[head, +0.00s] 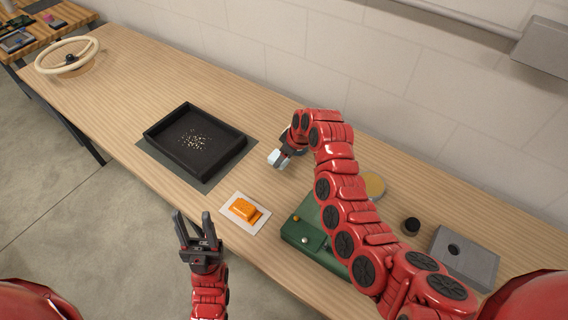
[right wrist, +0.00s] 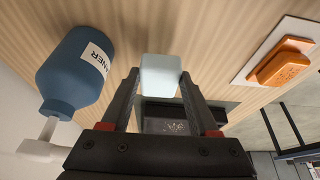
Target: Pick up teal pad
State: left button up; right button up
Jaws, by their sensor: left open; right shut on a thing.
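The teal pad is a small, very pale blue-green block (right wrist: 160,75). It sits between the fingertips of my right gripper (right wrist: 160,97), which is shut on it. In the head view the pad (head: 276,159) shows at the tip of my right arm, right of the black tray; the arm hides part of that gripper. I cannot tell whether the pad touches the table. My left gripper (head: 194,217) is open and empty, off the table's front edge, left of the orange block.
A black tray (head: 158,142) with small grains lies on a dark mat. An orange block (head: 243,209) sits on a white sheet. A blue bottle (right wrist: 74,72) stands close to my right gripper. A green box (head: 300,228), black puck (head: 411,226) and grey block (head: 465,258) are to the right.

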jog(key=s+a+b, duration=0.1)
jog(key=s+a, duration=0.1)
jog(key=s, duration=0.1)
jog(key=s+a+b, duration=0.1)
jog(key=s+a, duration=0.1)
jog(key=s, duration=0.1)
jog(key=s+a+b, duration=0.2)
jog(key=s+a, duration=0.1)
jog(key=shift+s+f, duration=0.2)
jog(key=shift+f, duration=0.05)
jog(key=shift+s+a+r, duration=0.1)
jog(key=shift+s+a, duration=0.45)
jog(key=shift+s, duration=0.25)
jog(key=shift+s+a+r, duration=0.1)
jog(key=shift+s+a, duration=0.45)
jog(key=shift+s, duration=0.3)
jog(key=shift+s+a, duration=0.55)
jog(key=shift+s, duration=0.25)
